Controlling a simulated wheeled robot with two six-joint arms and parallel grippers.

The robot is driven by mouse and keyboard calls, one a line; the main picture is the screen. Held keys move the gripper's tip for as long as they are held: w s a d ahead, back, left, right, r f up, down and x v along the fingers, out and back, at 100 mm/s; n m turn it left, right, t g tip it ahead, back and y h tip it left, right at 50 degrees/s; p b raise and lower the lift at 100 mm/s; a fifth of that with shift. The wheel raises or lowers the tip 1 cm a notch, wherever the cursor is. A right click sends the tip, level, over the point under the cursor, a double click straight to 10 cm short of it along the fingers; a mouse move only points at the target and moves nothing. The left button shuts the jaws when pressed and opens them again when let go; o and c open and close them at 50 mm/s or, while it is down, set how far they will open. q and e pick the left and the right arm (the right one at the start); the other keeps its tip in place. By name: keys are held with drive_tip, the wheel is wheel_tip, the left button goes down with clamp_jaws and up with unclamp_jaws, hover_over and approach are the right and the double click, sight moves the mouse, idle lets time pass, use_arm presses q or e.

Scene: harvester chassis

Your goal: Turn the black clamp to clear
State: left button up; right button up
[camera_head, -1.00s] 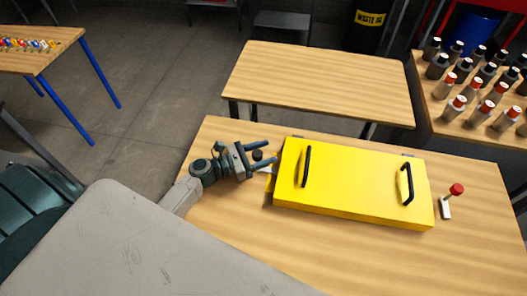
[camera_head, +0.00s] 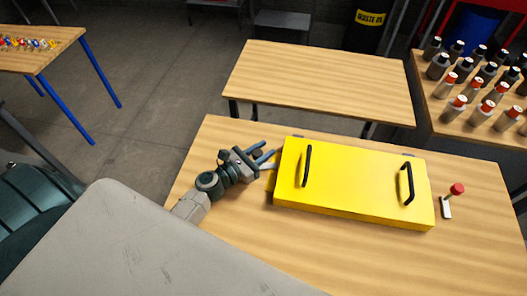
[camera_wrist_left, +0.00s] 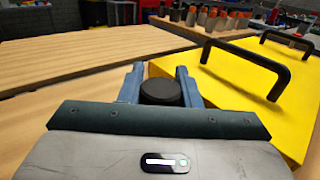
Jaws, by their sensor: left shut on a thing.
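My left gripper (camera_head: 263,153) is at the left end of the yellow cover (camera_head: 355,183), which has two black handles. Its blue fingers are closed around the round black clamp knob (camera_wrist_left: 161,92), which sits between them in the left wrist view. In the head view the clamp (camera_head: 257,153) shows as a small dark spot between the fingers, with a pale bar (camera_head: 268,166) beside it. A second clamp with a red knob (camera_head: 457,189) stands to the right of the cover. My right gripper is not in view.
The cover lies on a wooden table (camera_head: 290,255). An empty wooden table (camera_head: 320,85) stands behind it. Several bottles (camera_head: 480,88) stand on another table at the right. A blue-legged table (camera_head: 40,55) is at far left.

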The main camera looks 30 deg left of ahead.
use_arm(q)
drive_tip(key=n+y, duration=0.1)
drive_tip(key=y, duration=0.1)
drive_tip(key=n+t+y+b, duration=0.1)
drive_tip(key=y, duration=0.1)
drive_tip(key=n+y, duration=0.1)
drive_tip(key=shift+a+n+t+y, duration=0.25)
drive_tip(key=shift+n+t+y, duration=0.05)
drive_tip(key=shift+n+y, duration=0.1)
drive_tip(key=shift+a+n+y+b, duration=0.15)
drive_tip(key=shift+n+y+b, duration=0.55)
drive_tip(key=shift+y, duration=0.6)
drive_tip(key=shift+a+f+n+y+b, duration=0.1)
drive_tip(key=shift+n+y+b, duration=0.35)
drive_tip(key=shift+n+y, duration=0.35)
drive_tip(key=shift+a+f+n+y+b, duration=0.1)
drive_tip(key=shift+n+y+b, duration=0.4)
drive_tip(key=shift+y, duration=0.5)
drive_tip(key=shift+a+r+n+g+y+b, duration=0.1)
drive_tip(key=shift+n+g+y+b, duration=0.4)
drive_tip(key=shift+y, duration=0.3)
drive_tip(key=shift+a+r+n+g+y+b, duration=0.1)
drive_tip(key=shift+n+g+y+b, duration=0.3)
drive_tip(key=shift+n+y, duration=0.3)
